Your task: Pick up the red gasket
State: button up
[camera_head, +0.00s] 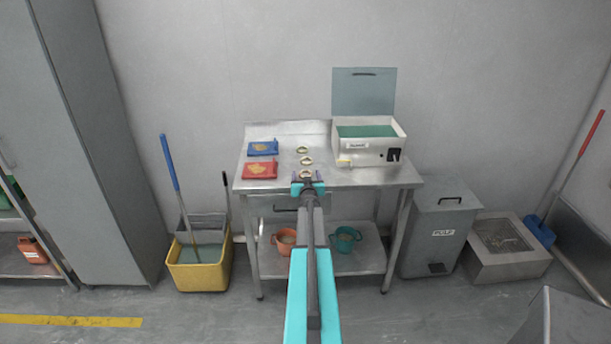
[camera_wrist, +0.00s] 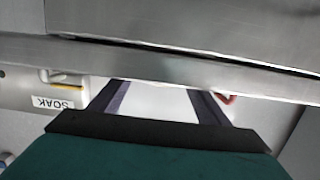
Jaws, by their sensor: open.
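Three small rings lie in a column on the steel table. The far ring (camera_head: 302,149) and middle ring (camera_head: 306,160) look yellowish. The near ring (camera_head: 305,174) lies just beyond my gripper (camera_head: 308,187); its colour is hard to tell at this size. A small red curved piece (camera_wrist: 229,98) shows beside my right-hand finger in the wrist view, mostly hidden; it may be the red gasket. My gripper is open and empty at the table's front edge, its fingers apart (camera_wrist: 157,92) in the wrist view. A grey metal edge hides the fingertips there.
A red tray (camera_head: 250,172) and a blue tray (camera_head: 272,149) lie left of the rings. A white open-lidded box (camera_head: 392,131) stands right, also in the wrist view, marked SOAK (camera_wrist: 20,92). The table's front edge (camera_wrist: 200,65) crosses close by my fingers.

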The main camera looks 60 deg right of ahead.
dwell(0.6)
jog(key=c, duration=1.1)
jog(key=shift+c, duration=0.2)
jog(key=shift+r, duration=0.15)
jog(key=shift+r, duration=0.85)
notch_tip(320, 180, up, 2)
jog(key=shift+r, duration=0.1)
jog(key=s+a+p, duration=0.1)
jog(key=s+a, duration=0.2)
jog(key=s, duration=0.4)
jog(key=s+a+p, duration=0.1)
jog(key=s+a, duration=0.2)
jog(key=s, duration=0.4)
jog(key=shift+s+a+r, duration=0.2)
jog(key=shift+s+r, duration=0.1)
jog(key=shift+r, duration=0.1)
